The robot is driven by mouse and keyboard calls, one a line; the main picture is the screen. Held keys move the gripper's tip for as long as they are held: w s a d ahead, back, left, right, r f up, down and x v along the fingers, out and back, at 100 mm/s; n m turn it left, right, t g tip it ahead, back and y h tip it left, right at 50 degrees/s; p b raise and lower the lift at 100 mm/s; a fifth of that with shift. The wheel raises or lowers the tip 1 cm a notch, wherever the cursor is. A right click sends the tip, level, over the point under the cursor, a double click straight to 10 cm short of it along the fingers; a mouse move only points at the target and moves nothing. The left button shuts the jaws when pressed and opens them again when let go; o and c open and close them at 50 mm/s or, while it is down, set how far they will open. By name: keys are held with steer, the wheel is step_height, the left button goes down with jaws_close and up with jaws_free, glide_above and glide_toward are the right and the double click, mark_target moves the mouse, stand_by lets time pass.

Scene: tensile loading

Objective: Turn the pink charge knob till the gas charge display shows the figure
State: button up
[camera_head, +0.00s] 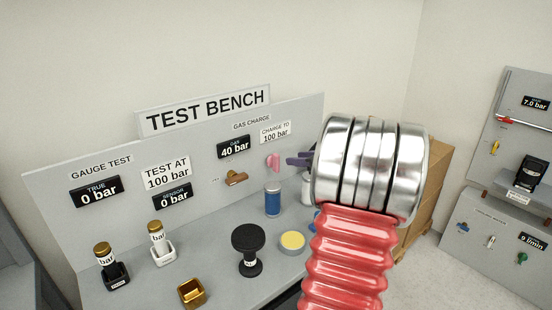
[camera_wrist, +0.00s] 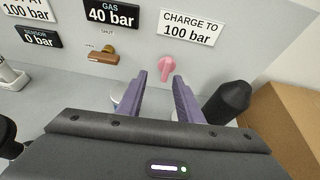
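The pink charge knob (camera_head: 272,162) sits on the upright grey panel under the "CHARGE TO 100 bar" label (camera_head: 275,132).
A brown handle (camera_wrist: 103,56) marked "SHUT" is left of the knob. A black rounded object (camera_wrist: 228,100) stands right of my fingers. A blue cylinder (camera_head: 272,199) stands below the knob, with a yellow-topped disc (camera_head: 292,241) in front. A cardboard box (camera_head: 434,180) is at the right.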

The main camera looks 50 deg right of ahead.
mark_target(278, 157)
steer(key=shift+s+d+f+m, duration=0.1)
steer(key=shift+s+d+m, duration=0.35)
steer(key=shift+d, duration=0.4)
steer(key=x, duration=1.3)
steer(key=shift+w+d+f, duration=0.15)
steer(key=shift+w+d, duration=0.1)
steer(key=shift+w, duration=0.05)
jaws_close()
steer(key=shift+a, duration=0.1)
